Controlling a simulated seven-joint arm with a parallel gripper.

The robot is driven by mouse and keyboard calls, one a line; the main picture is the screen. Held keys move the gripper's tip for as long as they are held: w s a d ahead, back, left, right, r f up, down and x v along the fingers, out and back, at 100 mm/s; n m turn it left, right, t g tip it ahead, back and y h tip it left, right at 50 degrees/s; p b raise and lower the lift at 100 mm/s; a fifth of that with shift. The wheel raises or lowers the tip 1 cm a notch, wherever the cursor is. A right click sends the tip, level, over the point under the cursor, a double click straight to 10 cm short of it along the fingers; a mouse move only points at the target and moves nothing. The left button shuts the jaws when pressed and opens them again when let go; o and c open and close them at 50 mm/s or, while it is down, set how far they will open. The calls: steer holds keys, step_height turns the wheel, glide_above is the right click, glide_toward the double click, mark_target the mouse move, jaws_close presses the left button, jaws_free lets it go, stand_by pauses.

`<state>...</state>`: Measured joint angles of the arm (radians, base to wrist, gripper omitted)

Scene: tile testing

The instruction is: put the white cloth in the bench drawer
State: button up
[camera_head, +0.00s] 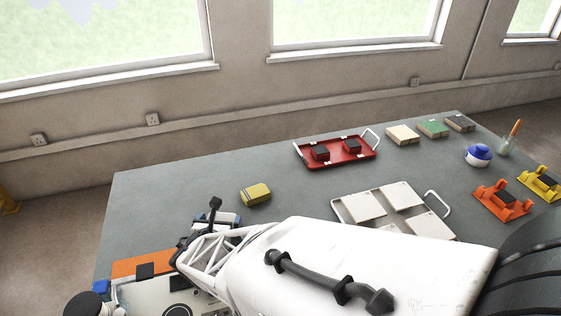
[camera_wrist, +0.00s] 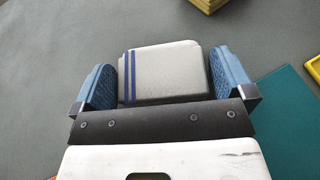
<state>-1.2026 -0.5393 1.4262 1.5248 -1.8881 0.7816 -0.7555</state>
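The white cloth (camera_wrist: 165,72) is folded into a flat pad with blue stripes near its left side. In the wrist view it lies on the grey bench top between the two blue fingertips of my gripper (camera_wrist: 165,78). The fingers are wide apart, one close beside each side edge of the cloth, and the cloth looks flat and unsqueezed. In the head view my gripper (camera_head: 208,222) is low over the bench (camera_head: 145,205) at the left, and my arm hides much of the front. I cannot make out the bench drawer in either view.
A yellow block (camera_head: 256,195) lies just beyond my gripper. A red tray (camera_head: 337,163) and a white tray with tiles (camera_head: 339,205) stand to the right. A blue-lidded jar (camera_head: 478,156) and orange stand (camera_head: 500,201) are farther right. The back left bench is clear.

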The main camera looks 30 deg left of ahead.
mark_target(221, 218)
steer(key=shift+r, duration=0.1)
steer(key=shift+s+d+r, duration=0.15)
steer(key=shift+s+r, duration=0.1)
steer(key=shift+s, duration=0.2)
steer(key=shift+v, duration=1.05)
step_height(221, 218, up, 7)
steer(key=shift+w, duration=0.1)
